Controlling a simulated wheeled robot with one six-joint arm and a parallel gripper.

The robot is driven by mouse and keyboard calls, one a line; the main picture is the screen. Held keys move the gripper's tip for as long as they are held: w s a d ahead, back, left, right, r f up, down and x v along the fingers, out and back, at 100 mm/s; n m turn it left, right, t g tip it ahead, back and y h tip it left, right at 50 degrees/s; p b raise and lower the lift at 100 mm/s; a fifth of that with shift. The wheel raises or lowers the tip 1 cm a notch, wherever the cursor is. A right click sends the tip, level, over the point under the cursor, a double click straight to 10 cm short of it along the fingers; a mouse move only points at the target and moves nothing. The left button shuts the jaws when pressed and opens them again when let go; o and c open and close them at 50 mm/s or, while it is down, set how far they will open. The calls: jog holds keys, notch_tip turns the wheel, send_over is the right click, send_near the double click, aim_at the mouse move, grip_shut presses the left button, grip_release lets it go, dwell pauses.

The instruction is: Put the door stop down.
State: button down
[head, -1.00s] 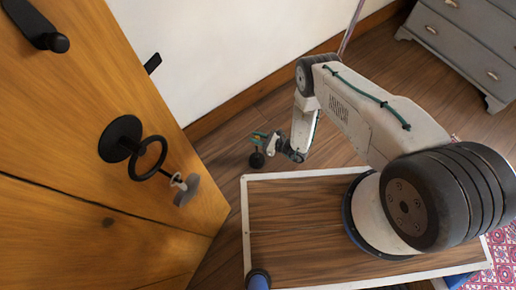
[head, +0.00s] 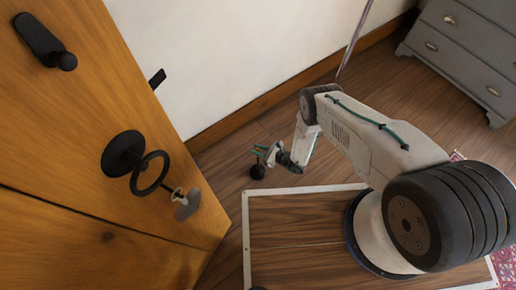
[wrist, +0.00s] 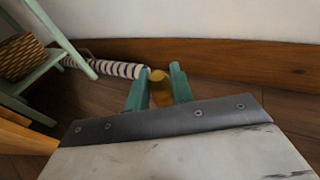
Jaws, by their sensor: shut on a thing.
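My gripper (head: 262,151) is low over the wooden floor, between the door and the skirting board. Its green fingers (wrist: 157,88) are shut on the door stop, which shows as a brass-yellow rounded piece (wrist: 160,91) between them in the wrist view.
A wooden door (head: 75,120) with black fittings stands at left. A white wall and brown skirting (head: 285,90) run behind. A grey dresser (head: 465,45) is at upper right. The wrist view shows a striped roll (wrist: 112,68) and a basket (wrist: 22,57) on green furniture.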

jog(key=c, duration=1.2)
grip_release()
jog(key=v, duration=1.2)
